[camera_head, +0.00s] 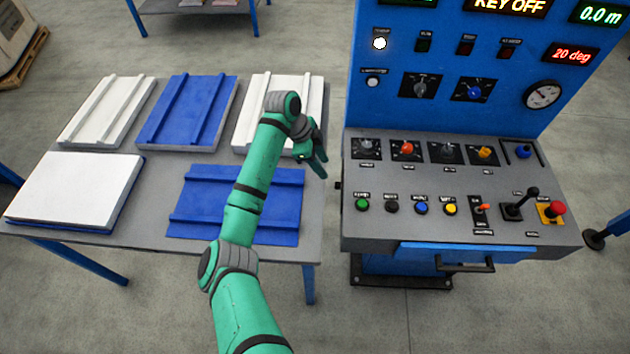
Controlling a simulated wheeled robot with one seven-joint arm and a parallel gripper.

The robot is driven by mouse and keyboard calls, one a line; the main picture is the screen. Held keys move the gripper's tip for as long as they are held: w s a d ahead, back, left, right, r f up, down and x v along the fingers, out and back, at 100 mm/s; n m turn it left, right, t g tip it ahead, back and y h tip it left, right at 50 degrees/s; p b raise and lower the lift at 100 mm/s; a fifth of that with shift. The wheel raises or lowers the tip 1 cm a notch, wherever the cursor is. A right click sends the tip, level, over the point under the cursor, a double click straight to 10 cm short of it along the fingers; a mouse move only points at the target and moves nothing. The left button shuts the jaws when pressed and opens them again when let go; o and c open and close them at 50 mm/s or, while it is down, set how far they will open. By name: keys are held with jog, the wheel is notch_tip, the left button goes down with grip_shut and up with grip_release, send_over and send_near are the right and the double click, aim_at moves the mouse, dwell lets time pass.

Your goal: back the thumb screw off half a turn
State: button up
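The blue control console (460,237) stands at the right, with several knobs on its sloped desk. No part is clearly marked as the thumb screw at this size. The desk's upper row has a grey knob (367,147), a red-orange knob (407,148), another grey knob (446,150), a yellow-orange knob (485,153) and a round blue knob (523,152) beside a slot. My gripper (318,163) hangs over the table's right edge, left of the console and apart from its knobs. Its fingers are small and dark, and their opening is unclear.
The grey table (148,215) holds several white and blue panels. The console desk also has coloured buttons, a black lever (522,201) and a red mushroom button (557,208). Its upright panel has a dial gauge (542,94) and displays reading "KEY OFF", "0.0 m" and "20 deg".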

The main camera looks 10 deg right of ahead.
aim_at(338, 186)
jog(key=x, duration=1)
jog(key=shift+f, duration=0.4)
jog(key=shift+s+d, duration=0.1)
jog(key=shift+d, duration=0.05)
grip_shut()
